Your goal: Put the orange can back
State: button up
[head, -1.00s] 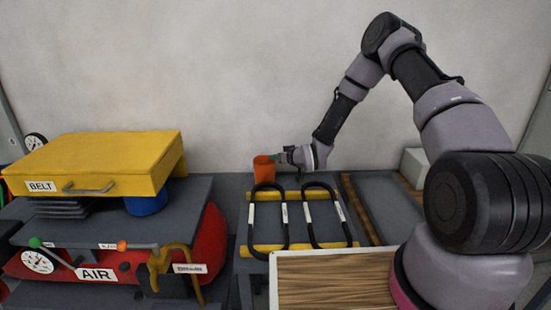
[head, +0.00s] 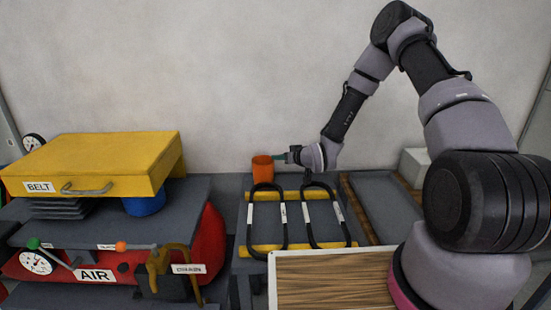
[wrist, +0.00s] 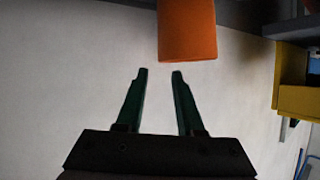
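The orange can (head: 262,169) is upright at the back of the grey bench, just behind a yellow bar with black loops. It also shows at the top of the wrist view (wrist: 187,30), cut off by the frame edge. My gripper (head: 276,157) is just right of the can, near its upper part. In the wrist view my gripper (wrist: 160,72) has its two green fingers apart with nothing between them. The can lies beyond the fingertips, offset towards the right finger, with a small visible gap.
Two black loops (head: 326,216) lie across yellow bars (head: 300,249) in front of the can. A yellow BELT box (head: 100,160) and red AIR tank (head: 212,240) stand left. A grey tray (head: 385,208) is right; a wood-grain panel (head: 330,285) is in front.

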jog(key=s+d+r+m+g+h, duration=0.1)
jog(key=s+d+r+h, duration=0.1)
jog(key=s+d+r, duration=0.5)
jog(key=s+d+r+m+h, duration=0.15)
jog(key=d+r, duration=0.35)
jog(key=r, duration=0.6)
jog(key=s+d+r+m+g+h, duration=0.1)
jog(key=s+d+r+h, duration=0.3)
jog(key=r, duration=0.4)
jog(key=s+d+r+m, duration=0.1)
jog(key=s+r, duration=0.3)
jog(key=s, duration=0.4)
jog(key=s+d+r+m+g+y, duration=0.1)
jog(key=s+r, duration=0.3)
jog(key=s, duration=0.4)
jog(key=s+d+r+m+g+y, duration=0.1)
jog(key=s+r+m, duration=0.2)
jog(key=s+r, duration=0.2)
jog(key=s, duration=0.2)
jog(key=shift+s+d, duration=0.2)
jog(key=shift+s, duration=0.2)
jog(key=shift+m, duration=0.25)
